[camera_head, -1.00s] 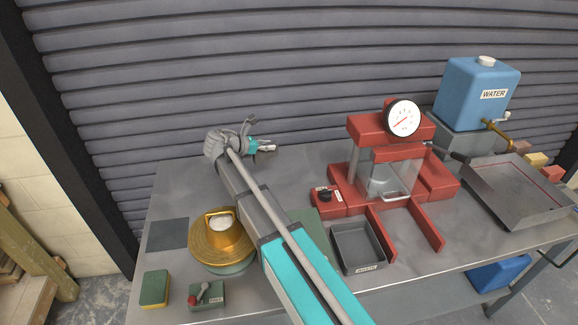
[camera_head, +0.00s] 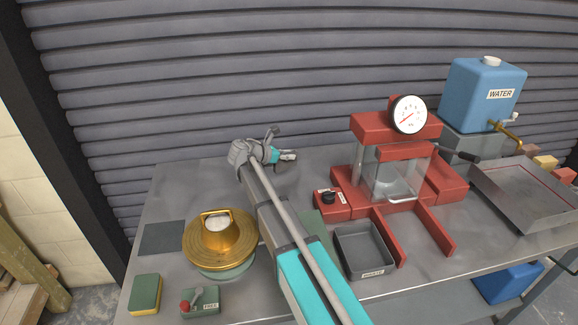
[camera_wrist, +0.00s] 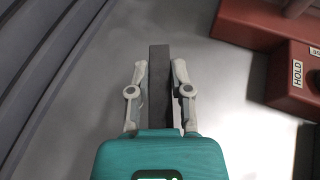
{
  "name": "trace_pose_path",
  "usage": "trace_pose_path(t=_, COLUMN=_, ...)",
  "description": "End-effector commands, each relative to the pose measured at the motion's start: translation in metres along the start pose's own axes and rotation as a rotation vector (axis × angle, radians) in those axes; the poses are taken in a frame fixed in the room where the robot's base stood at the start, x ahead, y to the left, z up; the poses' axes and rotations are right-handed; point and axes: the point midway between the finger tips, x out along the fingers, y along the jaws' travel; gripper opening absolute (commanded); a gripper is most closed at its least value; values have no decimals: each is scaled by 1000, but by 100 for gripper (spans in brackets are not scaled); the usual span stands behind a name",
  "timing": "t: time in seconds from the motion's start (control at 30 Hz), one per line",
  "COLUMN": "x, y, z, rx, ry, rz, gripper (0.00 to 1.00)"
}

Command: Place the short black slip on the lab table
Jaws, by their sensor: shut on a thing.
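My gripper (camera_wrist: 162,72) is shut on a dark, narrow slip (camera_wrist: 159,90), which lies lengthwise between the two fingers in the wrist view. In the head view my gripper (camera_head: 288,156) is over the back of the grey lab table (camera_head: 185,190), left of the red press. The slip is too small to make out there. The wrist view shows bare metal tabletop below the slip; I cannot tell whether the slip touches it.
The red press (camera_head: 355,120) with its gauge stands to the right, its base and HOLD block (camera_wrist: 292,80) close to my gripper. A waste tray (camera_head: 362,245), a brass flow table (camera_head: 220,238) and a dark mat (camera_head: 163,237) are nearer the front. The ribbed shutter (camera_head: 250,80) rises behind.

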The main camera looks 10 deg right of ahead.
Motion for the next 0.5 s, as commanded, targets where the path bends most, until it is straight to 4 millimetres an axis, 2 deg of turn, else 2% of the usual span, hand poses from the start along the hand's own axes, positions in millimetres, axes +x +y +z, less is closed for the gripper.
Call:
trace_pose_path(t=0.27, x=2, y=0, z=-2, rx=0, ry=-1, rz=0, gripper=0)
trace_pose_path(t=0.5, x=13, y=1, z=-16, rx=-1, ry=-1, rz=3, gripper=0)
